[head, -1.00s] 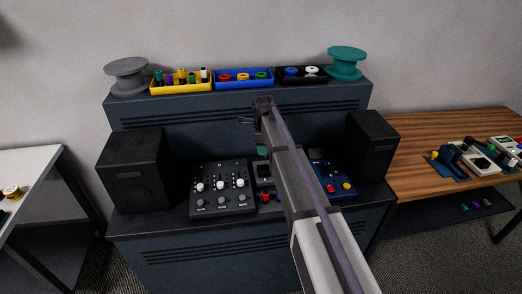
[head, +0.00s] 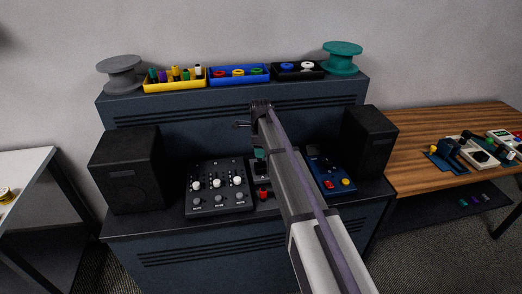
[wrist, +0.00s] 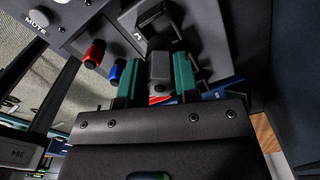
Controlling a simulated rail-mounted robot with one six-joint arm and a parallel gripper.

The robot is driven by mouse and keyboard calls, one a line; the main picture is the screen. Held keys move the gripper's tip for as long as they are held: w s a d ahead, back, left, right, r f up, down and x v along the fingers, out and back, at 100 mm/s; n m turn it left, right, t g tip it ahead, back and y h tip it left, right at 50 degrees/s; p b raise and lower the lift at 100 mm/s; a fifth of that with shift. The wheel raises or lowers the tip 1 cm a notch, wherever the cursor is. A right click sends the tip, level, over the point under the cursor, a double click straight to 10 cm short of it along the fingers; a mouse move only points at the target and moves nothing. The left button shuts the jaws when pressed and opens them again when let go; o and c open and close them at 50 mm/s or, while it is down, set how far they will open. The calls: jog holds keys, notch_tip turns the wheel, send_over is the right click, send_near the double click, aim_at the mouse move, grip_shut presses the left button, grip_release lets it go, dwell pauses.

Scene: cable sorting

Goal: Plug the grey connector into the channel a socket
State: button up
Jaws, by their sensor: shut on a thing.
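My gripper (wrist: 159,76) has two green fingers, shut on the grey connector (wrist: 161,68) between them in the wrist view. Beyond the connector is a dark grey housing marked A (wrist: 137,37), with a black raised socket frame (wrist: 152,14) on it. The connector's far end points toward this frame; I cannot tell whether they touch. In the head view the gripper's teal finger (head: 260,154) shows just above the small grey unit (head: 262,170) between the mixer and the blue box. My arm covers part of that unit, and the connector is not clear there.
A red plug (wrist: 94,54) and a blue one (wrist: 116,73) stand close left of the fingers. The mixer (head: 217,203) is left, the blue box (head: 322,160) right. Black speakers (head: 126,170) flank the desk. Coloured trays (head: 240,82) and spools line the upper shelf.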

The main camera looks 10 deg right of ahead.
aim_at(261, 160)
jog(key=shift+f+b, duration=0.75)
jog(key=shift+f, duration=0.1)
jog(key=shift+f+b, duration=0.2)
jog(key=shift+b, duration=0.1)
jog(key=shift+f+b, duration=1.65)
dwell(0.4)
jog(key=shift+r, duration=0.1)
jog(key=o, duration=1.6)
